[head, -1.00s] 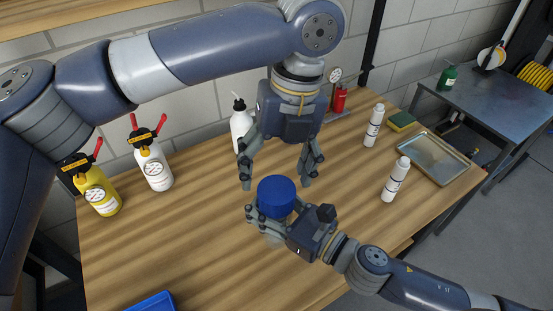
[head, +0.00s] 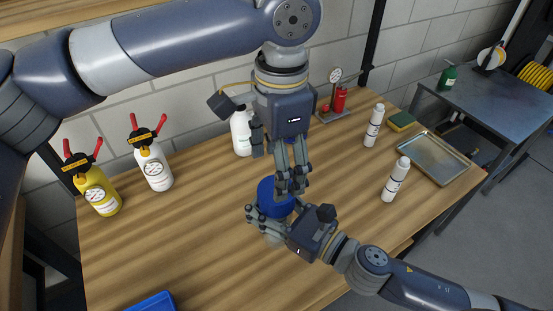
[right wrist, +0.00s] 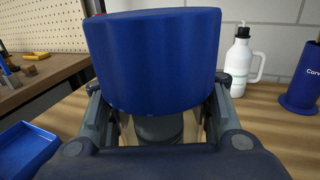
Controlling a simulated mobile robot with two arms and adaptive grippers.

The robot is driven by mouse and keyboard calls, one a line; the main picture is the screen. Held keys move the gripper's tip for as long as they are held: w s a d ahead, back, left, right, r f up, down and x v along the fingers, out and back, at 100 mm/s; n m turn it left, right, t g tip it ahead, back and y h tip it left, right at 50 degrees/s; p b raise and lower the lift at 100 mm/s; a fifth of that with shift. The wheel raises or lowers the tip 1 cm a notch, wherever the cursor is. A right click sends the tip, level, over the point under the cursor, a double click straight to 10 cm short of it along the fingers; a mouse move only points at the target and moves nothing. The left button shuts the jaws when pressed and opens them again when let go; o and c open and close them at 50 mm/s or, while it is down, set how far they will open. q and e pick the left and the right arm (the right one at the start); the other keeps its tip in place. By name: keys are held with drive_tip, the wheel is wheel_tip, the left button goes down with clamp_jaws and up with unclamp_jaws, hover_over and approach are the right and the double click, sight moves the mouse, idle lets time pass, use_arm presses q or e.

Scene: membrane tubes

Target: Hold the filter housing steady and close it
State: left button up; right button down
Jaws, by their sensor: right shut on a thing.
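The filter housing (head: 272,239) stands upright near the middle of the wooden table, capped by a wide blue lid (head: 267,196). My right gripper (head: 268,222) is shut on the housing just under the lid. In the right wrist view the blue lid (right wrist: 153,62) fills the middle, with the grey body (right wrist: 160,127) below it between the fingers. My left gripper (head: 291,190) points down, its fingertips at or just above the lid's right part. Its fingers overlap from this side, so their opening and any contact with the lid cannot be told.
A white bottle (head: 241,133) stands behind the left gripper. Pump bottles, yellow (head: 101,192) and white (head: 153,168), stand at left. Two white bottles (head: 396,180) and a metal tray (head: 432,158) are at right. A blue bin (head: 152,303) is at the front. The table left of the housing is clear.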

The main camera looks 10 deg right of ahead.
sight(277, 220)
use_arm(q)
drive_tip(key=n, duration=0.6)
drive_tip(key=shift+r, duration=0.25)
drive_tip(key=shift+f, duration=4)
drive_tip(key=c, duration=1.1)
drive_tip(key=m, duration=0.6)
drive_tip(key=shift+s+f, duration=0.1)
drive_tip(key=shift+c, duration=0.2)
drive_tip(key=m, duration=0.7)
drive_tip(key=shift+a, duration=0.1)
